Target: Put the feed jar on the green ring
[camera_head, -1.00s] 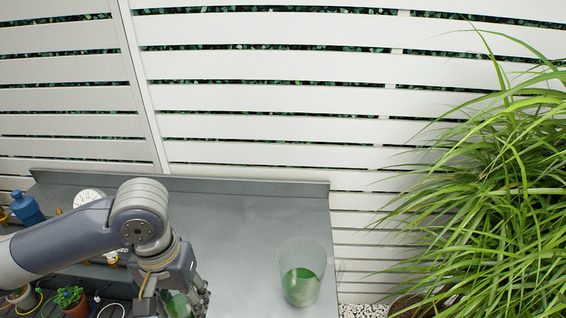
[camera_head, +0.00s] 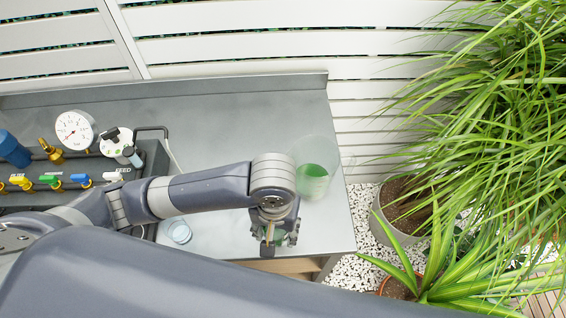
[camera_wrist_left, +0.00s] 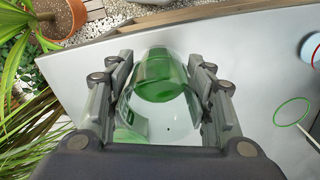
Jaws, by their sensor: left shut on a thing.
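My left gripper (camera_head: 275,240) is shut on the feed jar, above the right part of the grey bench near its front edge. In the left wrist view the clear jar with green contents (camera_wrist_left: 161,76) sits between the fingers of the left gripper (camera_wrist_left: 160,98). In the head view the wrist mostly hides this jar. The green ring (camera_wrist_left: 292,111) lies on the bench to the right in the left wrist view, apart from the jar. The ring does not show in the head view, where my arm covers part of the bench. My right gripper is not in view.
A tall clear beaker with green (camera_head: 314,178) stands on the bench close to the wrist. A small pale-blue jar (camera_head: 179,232) stands left of the gripper. A panel with a gauge (camera_head: 75,130) and coloured valves is at left. Potted plants (camera_head: 405,220) stand beyond the bench's right edge.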

